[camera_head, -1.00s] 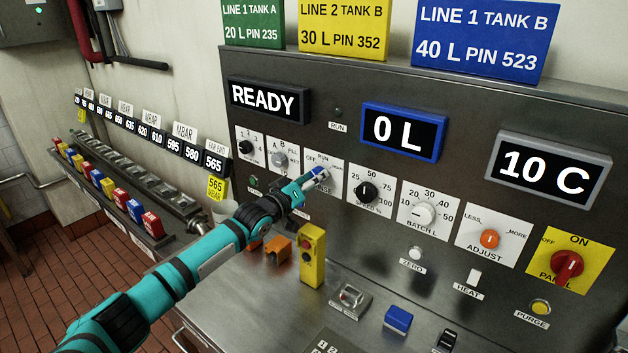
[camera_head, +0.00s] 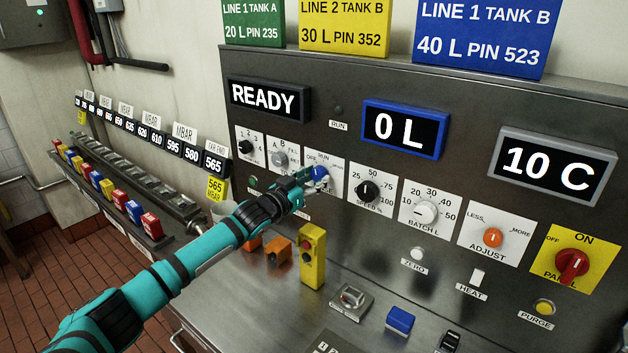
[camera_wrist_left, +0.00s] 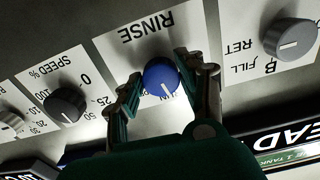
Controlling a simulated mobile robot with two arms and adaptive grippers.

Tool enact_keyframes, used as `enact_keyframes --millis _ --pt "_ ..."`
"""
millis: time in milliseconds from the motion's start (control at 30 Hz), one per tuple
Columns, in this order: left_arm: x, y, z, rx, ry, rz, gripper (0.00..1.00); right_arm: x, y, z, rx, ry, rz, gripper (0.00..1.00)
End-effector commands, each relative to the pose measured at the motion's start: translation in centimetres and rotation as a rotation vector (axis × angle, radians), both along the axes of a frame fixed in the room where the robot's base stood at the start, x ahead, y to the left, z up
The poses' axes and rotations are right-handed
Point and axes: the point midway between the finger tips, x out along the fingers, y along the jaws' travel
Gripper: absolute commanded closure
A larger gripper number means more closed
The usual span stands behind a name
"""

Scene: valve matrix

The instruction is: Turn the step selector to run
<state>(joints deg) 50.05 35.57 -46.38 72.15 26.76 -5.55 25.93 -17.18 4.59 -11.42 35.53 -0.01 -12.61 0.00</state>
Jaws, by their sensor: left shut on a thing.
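The step selector is a blue knob (camera_head: 320,173) on a white plate with OFF, RUN and RINSE lettering on the steel panel. In the left wrist view the knob (camera_wrist_left: 161,78) appears upside down between my fingers. Its white pointer line faces the partly hidden RUN lettering. My left gripper (camera_head: 309,177) is shut on the knob, one finger on each side, and the fingers cover part of the plate. My right gripper is not in view.
A black speed knob (camera_head: 367,191) sits right of the selector and a grey fill knob (camera_head: 280,159) left of it. A yellow box with a red button (camera_head: 312,256) stands on the ledge below my arm. Displays (camera_head: 269,99) read READY, 0 L and 10 C.

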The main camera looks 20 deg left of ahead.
Motion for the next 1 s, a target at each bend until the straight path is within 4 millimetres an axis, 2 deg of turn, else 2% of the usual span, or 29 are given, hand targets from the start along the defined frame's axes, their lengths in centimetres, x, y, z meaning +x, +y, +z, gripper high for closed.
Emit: enact_keyframes --millis 300,900,933,1000 --pt "0.02 0.1 -0.08 0.144 -0.05 0.001 0.93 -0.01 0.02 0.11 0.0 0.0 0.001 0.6" --pt "0.01 0.09 -0.11 0.182 -0.064 0.0 0.93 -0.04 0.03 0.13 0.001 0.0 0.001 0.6" --pt "0.01 0.09 -0.11 0.182 -0.064 0.0 0.6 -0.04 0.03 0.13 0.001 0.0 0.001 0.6" --pt "0.01 0.09 -0.11 0.182 -0.064 0.0 0.5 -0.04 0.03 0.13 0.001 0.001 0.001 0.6"
